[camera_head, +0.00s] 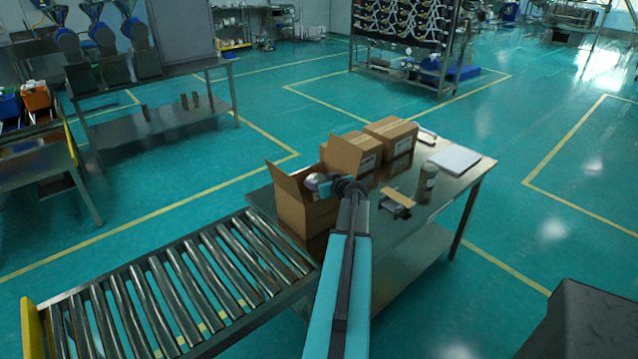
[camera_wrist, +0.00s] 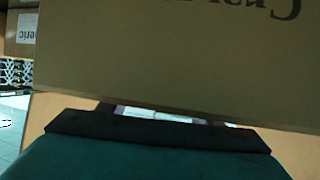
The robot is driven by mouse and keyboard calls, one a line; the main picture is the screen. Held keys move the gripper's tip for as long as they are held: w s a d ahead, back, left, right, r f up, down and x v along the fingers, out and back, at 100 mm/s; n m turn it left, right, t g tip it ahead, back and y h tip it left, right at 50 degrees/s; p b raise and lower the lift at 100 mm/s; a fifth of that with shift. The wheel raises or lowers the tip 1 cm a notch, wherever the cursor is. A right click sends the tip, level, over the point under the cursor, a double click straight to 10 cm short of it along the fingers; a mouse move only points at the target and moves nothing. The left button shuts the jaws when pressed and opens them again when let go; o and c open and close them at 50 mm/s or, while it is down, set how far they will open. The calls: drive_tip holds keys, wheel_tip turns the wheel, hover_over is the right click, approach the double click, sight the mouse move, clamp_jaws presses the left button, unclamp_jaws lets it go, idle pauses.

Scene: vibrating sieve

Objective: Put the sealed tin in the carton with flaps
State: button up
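The open carton with flaps (camera_head: 300,214) stands on the left end of the metal table, with a brown flap raised at its left. In the wrist view, a brown cardboard panel with upside-down lettering (camera_wrist: 170,55) fills the top. It hides most of my gripper (camera_wrist: 160,115); a pale strip shows between the finger bases, and I cannot tell what it is. No tin is clearly visible in the gripper. An upright cylindrical can (camera_head: 427,183) stands on the table; I cannot tell whether it is the sealed tin.
A small metal item with a tan top (camera_head: 397,200) and a white pad (camera_head: 455,159) lie on the table (camera_head: 420,222). A roller conveyor (camera_head: 170,295) adjoins the table at left.

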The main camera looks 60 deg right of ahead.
drive_tip(key=o, duration=0.4)
drive_tip(key=shift+r, duration=0.15)
drive_tip(key=shift+s+a+r, duration=0.1)
drive_tip(key=shift+s+a, duration=0.2)
drive_tip(key=shift+s, duration=0.15)
drive_tip(key=b+v, duration=0.3)
drive_tip(key=v, duration=0.8)
idle(0.6)
